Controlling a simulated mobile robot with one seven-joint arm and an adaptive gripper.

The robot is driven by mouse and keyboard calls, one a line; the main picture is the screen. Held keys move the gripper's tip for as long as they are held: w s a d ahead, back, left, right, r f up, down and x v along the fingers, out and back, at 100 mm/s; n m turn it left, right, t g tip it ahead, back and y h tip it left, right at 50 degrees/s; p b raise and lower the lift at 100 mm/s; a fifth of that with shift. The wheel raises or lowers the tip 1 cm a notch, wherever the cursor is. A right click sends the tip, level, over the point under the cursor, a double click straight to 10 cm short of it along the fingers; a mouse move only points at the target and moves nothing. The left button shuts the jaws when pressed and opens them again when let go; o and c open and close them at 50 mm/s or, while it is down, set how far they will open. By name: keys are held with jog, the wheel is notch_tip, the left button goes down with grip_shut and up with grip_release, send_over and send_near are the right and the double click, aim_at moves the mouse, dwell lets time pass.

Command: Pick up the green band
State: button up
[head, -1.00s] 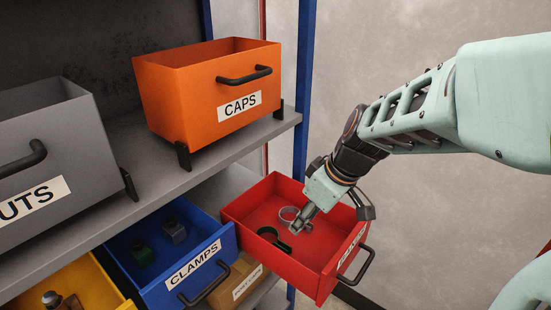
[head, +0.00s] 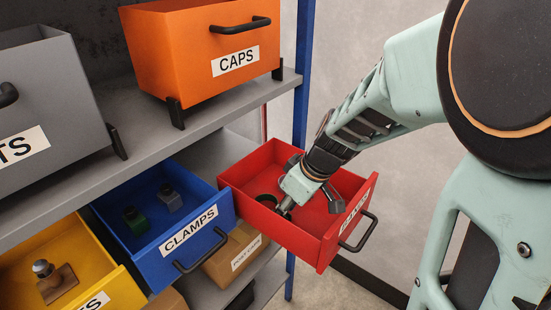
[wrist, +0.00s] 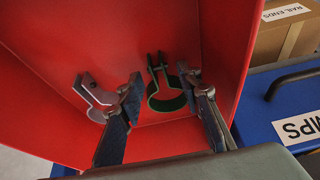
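The green band (wrist: 166,102) is an open ring with two upright ends. It lies in the red drawer (wrist: 50,50), and in the head view it shows dark (head: 266,199) just left of my gripper (head: 285,209). In the wrist view the two fingers of my gripper (wrist: 160,80) are spread apart, one on each side of the green band, with the right finger close to its edge. Whether either finger touches it I cannot tell. A grey band (wrist: 97,95) lies to the left, partly behind the left finger; in the head view I cannot make it out.
The red drawer's walls stand close around my gripper. To its left are a blue CLAMPS drawer (head: 160,258) with small parts and a yellow drawer (head: 122,295). An orange CAPS bin (head: 180,60) and a grey bin (head: 50,90) stand on the shelf above. A cardboard box (head: 222,265) sits below.

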jog(key=shift+w+a+f, duration=0.1)
jog(key=shift+a+f, duration=0.05)
jog(key=shift+f, duration=0.25)
jog(key=shift+r, duration=0.1)
grip_shut()
jog(key=shift+r, duration=0.15)
